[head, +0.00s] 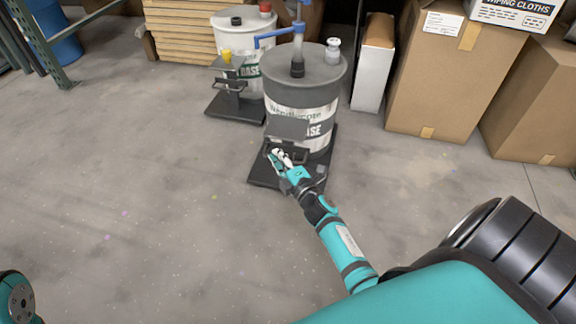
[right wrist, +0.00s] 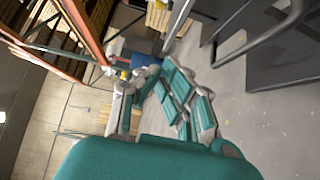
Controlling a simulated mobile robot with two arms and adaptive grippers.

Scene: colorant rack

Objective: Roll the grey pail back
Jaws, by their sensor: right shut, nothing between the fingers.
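The grey pail (head: 300,106) stands upright on a dark wheeled base (head: 262,172) with a dark handle (head: 303,153) at its front. It has a grey lid and a pump with a blue handle. My right gripper (head: 276,156) is at the handle, shut with nothing held; whether it touches the handle I cannot tell. In the right wrist view the gripper's teal fingers (right wrist: 180,95) show, and a dark bar (right wrist: 262,38) curves past at the upper right. My left gripper is out of view.
Cardboard boxes (head: 440,75) line the right, wooden boards (head: 180,30) the back. The floor (head: 130,190) in front and left is clear.

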